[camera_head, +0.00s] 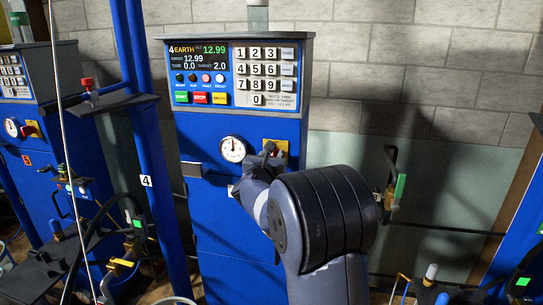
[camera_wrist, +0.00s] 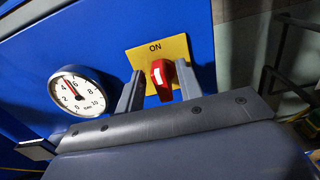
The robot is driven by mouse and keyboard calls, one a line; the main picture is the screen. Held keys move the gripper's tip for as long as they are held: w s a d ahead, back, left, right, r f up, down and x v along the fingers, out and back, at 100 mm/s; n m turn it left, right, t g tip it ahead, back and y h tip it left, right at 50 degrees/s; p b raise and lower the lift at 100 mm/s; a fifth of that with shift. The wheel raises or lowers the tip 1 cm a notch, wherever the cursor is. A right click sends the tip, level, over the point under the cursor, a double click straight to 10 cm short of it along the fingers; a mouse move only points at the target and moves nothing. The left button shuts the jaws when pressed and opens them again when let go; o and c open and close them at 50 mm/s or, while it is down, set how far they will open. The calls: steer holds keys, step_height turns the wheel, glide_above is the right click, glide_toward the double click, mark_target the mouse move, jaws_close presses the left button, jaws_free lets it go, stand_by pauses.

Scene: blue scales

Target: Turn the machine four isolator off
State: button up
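The machine four scale (camera_head: 222,230) is a blue cabinet labelled "4EARTH" in the head view. Its isolator has a yellow plate (camera_head: 283,146), mostly hidden there by my gripper (camera_head: 267,158). In the wrist view the plate (camera_wrist: 142,55) reads "ON" above a red knob (camera_wrist: 160,82). The white stripe on the knob stands roughly upright, towards "ON". My gripper (camera_wrist: 160,90) is open, with one finger on each side of the knob. A gap shows between the left finger and the knob; the right finger is very close, and contact there cannot be told.
A round dial gauge (camera_head: 232,149) sits just left of the isolator. Above are a display (camera_head: 200,57) and a number keypad (camera_head: 265,75). A blue post (camera_head: 150,150) stands left of the cabinet. A green-handled valve (camera_head: 398,190) is on the right.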

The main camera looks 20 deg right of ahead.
jaws_close()
steer(key=shift+n, duration=0.3)
steer(key=n, duration=0.5)
steer(key=f+n, duration=0.1)
steer(key=n, duration=0.5)
steer(key=a+n, duration=0.1)
steer(key=n, duration=0.5)
steer(key=shift+w+a+f, duration=0.1)
steer(key=shift+w+f, duration=0.05)
steer(key=shift+w, duration=0.2)
steer(key=shift+n, duration=0.3)
steer(key=shift+o, duration=0.4)
jaws_free()
